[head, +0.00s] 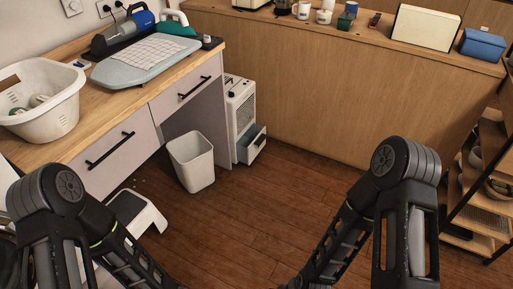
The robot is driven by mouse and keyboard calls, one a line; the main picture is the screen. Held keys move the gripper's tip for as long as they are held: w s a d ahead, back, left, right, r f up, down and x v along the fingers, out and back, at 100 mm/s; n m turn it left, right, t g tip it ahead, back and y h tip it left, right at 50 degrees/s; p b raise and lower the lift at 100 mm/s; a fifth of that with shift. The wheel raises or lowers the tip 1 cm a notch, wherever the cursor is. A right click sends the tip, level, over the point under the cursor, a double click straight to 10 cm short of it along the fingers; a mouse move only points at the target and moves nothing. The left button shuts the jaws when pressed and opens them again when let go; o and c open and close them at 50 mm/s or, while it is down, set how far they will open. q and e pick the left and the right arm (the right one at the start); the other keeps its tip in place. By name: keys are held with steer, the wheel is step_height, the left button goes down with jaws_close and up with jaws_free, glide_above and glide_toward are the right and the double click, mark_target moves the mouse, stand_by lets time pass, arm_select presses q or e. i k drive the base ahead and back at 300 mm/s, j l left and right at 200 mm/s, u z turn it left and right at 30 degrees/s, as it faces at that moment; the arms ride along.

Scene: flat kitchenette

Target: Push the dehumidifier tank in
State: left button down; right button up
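The white dehumidifier (241,108) stands on the floor between the drawer desk and the wooden counter. Its tank (255,146) sticks out at the bottom, pulled out toward the right, with a dark or bluish inside. My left arm enters at the lower left and my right arm at the lower right, both well in front of the dehumidifier and apart from it. Both grippers are outside the frame, below its lower edge, so their fingers are hidden.
A white waste bin (192,161) stands just left of the dehumidifier. A white step stool (136,212) is near my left arm. The desk (114,140) edges the left side, and a shelf rack (483,190) stands right. The wooden floor (265,205) in the middle is clear.

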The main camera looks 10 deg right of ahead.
mark_target(259, 142)
steer(key=i+l+u, duration=0.15)
steer(key=i+l, duration=0.15)
steer(key=i+l+u, duration=0.15)
steer(key=i+l, duration=0.15)
steer(key=i+l+u, duration=0.1)
steer(key=i+l, duration=0.3)
steer(key=i+l+u, duration=0.15)
steer(key=i+l, duration=0.25)
steer(key=i+l+u, duration=0.15)
steer(key=i+l, duration=0.15)
steer(key=l, duration=0.15)
steer(key=i+l+u, duration=0.15)
steer(key=l, duration=0.3)
steer(key=i+l+u, duration=0.15)
steer(key=i+l, duration=0.2)
steer(key=l, duration=0.15)
steer(key=i+l+u, duration=0.1)
steer(key=i+l, duration=0.15)
steer(key=l, duration=0.25)
